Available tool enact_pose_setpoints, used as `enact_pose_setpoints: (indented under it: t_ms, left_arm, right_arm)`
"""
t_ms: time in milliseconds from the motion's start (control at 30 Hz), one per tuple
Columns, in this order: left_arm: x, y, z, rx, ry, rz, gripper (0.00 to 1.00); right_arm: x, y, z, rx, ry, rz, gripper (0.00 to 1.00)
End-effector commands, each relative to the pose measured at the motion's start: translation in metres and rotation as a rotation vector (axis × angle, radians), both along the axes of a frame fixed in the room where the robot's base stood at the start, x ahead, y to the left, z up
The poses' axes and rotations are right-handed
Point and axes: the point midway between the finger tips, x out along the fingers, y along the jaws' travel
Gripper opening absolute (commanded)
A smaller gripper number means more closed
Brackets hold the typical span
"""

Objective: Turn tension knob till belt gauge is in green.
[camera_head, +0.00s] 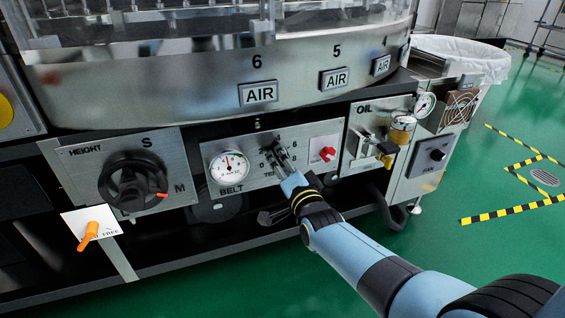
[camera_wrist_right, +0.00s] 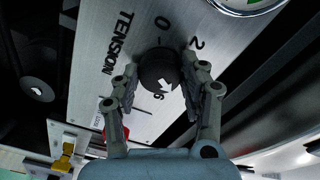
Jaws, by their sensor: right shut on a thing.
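The belt gauge (camera_head: 229,166) is a round white dial on the metal panel, marked BELT below. Its needle looks close to upright; its coloured zones are too small to read. Only the gauge's edge (camera_wrist_right: 245,6), with some green, shows at the top of the right wrist view. The black tension knob (camera_wrist_right: 158,68), with a white arrow, sits on the panel beside the word TENSION. My right gripper (camera_head: 277,152) covers most of the knob in the head view. In the wrist view the right gripper (camera_wrist_right: 155,88) has its fingers on both sides of the knob, shut on it. My left gripper is not in view.
A red switch (camera_head: 327,154) is just right of the knob, then the OIL panel with a yellow-capped part (camera_head: 402,130). The black HEIGHT knob (camera_head: 132,182) and an orange lever (camera_head: 90,233) are at left.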

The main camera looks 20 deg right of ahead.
Motion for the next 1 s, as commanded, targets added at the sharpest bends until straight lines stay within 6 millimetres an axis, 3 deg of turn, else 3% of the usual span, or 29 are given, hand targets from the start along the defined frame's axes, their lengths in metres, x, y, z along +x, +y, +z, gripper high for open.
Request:
enact_pose_setpoints:
  t_ms: [433,467,600,1000]
  left_arm:
    - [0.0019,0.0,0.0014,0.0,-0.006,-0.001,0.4]
    - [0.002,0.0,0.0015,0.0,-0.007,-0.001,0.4]
    - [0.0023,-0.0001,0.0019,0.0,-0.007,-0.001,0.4]
    - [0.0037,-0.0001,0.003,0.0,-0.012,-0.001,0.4]
  right_arm:
    - [-0.0011,0.0009,-0.0023,0.009,0.005,0.001,0.11]
    - [-0.0011,0.0008,-0.0023,0.008,0.005,0.001,0.47]
    - [-0.0007,0.0006,-0.0015,0.008,0.004,0.0,0.65]
    - [-0.0093,0.0,-0.0017,0.008,0.003,0.001,0.67]
